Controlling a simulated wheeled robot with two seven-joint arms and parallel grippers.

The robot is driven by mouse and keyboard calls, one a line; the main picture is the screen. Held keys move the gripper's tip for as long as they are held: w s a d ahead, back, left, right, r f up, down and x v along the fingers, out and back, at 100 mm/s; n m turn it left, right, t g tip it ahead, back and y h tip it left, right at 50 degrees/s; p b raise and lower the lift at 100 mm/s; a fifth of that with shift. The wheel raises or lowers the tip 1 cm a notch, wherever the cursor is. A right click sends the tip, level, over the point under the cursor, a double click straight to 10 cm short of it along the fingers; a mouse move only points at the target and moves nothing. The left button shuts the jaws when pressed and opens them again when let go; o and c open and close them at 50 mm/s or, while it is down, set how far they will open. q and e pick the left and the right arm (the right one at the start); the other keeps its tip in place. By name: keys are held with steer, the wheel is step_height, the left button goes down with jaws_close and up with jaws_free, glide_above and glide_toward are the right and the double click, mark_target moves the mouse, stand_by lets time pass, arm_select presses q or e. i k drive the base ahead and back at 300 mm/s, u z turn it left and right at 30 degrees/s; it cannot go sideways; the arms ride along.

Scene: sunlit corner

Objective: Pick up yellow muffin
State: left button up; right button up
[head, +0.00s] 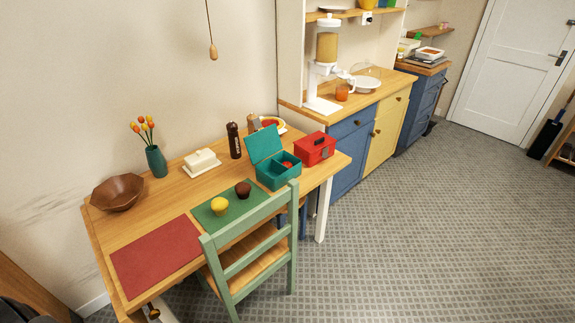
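A yellow muffin (219,206) stands on the green placemat (210,220) on the wooden table. A dark brown muffin (243,189) stands just to its right on the same mat, a short gap apart. Neither of my grippers shows in the head view, and nothing touches the yellow muffin.
A green chair (262,250) stands against the table's front edge, its back near the muffins. A teal lunch box (272,172) with its lid up and a red box (314,149) stand to the right. A red placemat (156,257) lies left. A wooden bowl (118,192) sits at the back left.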

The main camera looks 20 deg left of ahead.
mark_target(219, 206)
steer(key=z, duration=0.6)
steer(key=i, duration=2.4)
steer(key=u, duration=2.95)
